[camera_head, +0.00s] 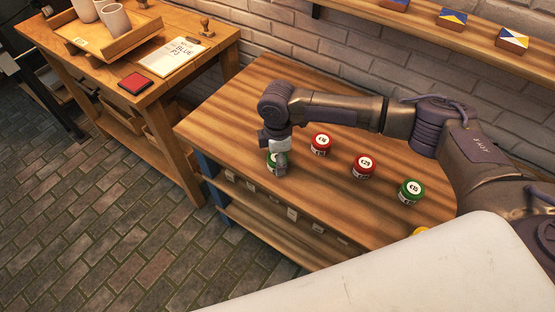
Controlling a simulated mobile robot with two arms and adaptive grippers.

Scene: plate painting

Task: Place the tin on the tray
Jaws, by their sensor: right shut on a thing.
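My right gripper (279,164) points down at the front left edge of the long wooden table, its arm reaching in from the right. It is shut on a green tin (270,160), which is partly hidden by the fingers. I cannot tell whether this tin touches the tabletop. To its right stand a red tin (320,144), another red tin (364,166) and another green tin (411,192), all with white number labels. A wooden tray (134,38) holding several pale cups sits on the side table at the upper left. My left gripper is out of view.
The side table (221,44) also holds a paper with writing (172,57), a red ink pad (138,83) and a stamp (206,29). A gap separates the two tables. A yellow thing (421,231) shows at the right. Painted blocks (452,19) stand on the wall shelf.

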